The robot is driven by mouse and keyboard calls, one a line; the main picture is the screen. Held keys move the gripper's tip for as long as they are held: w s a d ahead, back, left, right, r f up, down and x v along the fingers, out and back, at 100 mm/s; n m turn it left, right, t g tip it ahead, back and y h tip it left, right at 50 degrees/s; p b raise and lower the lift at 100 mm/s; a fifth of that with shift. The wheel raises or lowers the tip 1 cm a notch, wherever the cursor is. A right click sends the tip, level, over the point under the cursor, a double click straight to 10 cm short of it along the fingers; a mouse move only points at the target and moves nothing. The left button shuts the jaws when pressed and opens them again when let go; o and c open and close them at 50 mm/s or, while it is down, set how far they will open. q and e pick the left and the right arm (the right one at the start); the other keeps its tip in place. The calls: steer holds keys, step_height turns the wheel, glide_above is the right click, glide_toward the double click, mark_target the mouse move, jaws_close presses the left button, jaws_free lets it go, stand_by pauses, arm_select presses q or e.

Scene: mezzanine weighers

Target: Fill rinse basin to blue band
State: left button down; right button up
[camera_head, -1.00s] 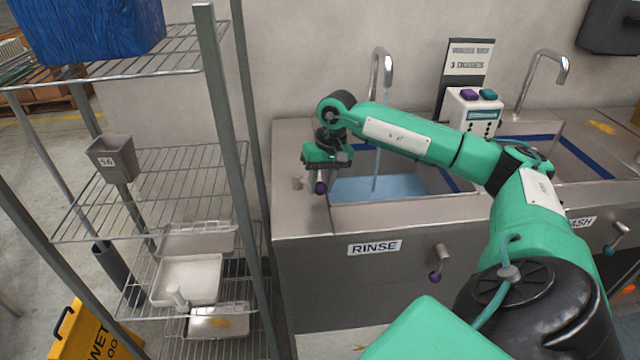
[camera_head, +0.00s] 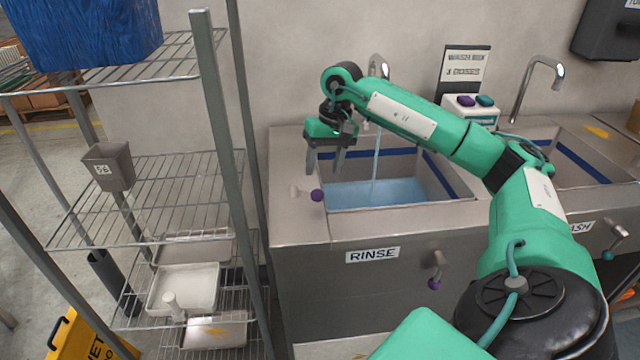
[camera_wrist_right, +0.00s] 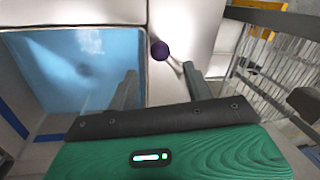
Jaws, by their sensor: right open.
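The rinse basin (camera_head: 345,206), marked RINSE, holds blue water (camera_head: 385,192). A thin stream runs into it from the tap (camera_head: 378,66). A blue band (camera_head: 440,172) runs along the upper basin wall; at the right wall the water surface lies below it. My right gripper (camera_head: 324,168) is open and empty just above and behind this knob. In the wrist view the knob (camera_wrist_right: 160,50) shows beyond the two fingertips, apart from them. My left gripper is out of view.
A second purple knob (camera_head: 435,284) is on the sink front. A wash basin with its own tap (camera_head: 545,70) is at the right. A box with purple and teal buttons (camera_head: 468,108) stands between them. A wire shelf rack (camera_head: 150,190) is close on the left.

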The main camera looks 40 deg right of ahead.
step_height(320, 180, up, 6)
steer(key=d, duration=0.1)
steer(key=shift+s+r, duration=0.15)
steer(key=shift+s, duration=0.1)
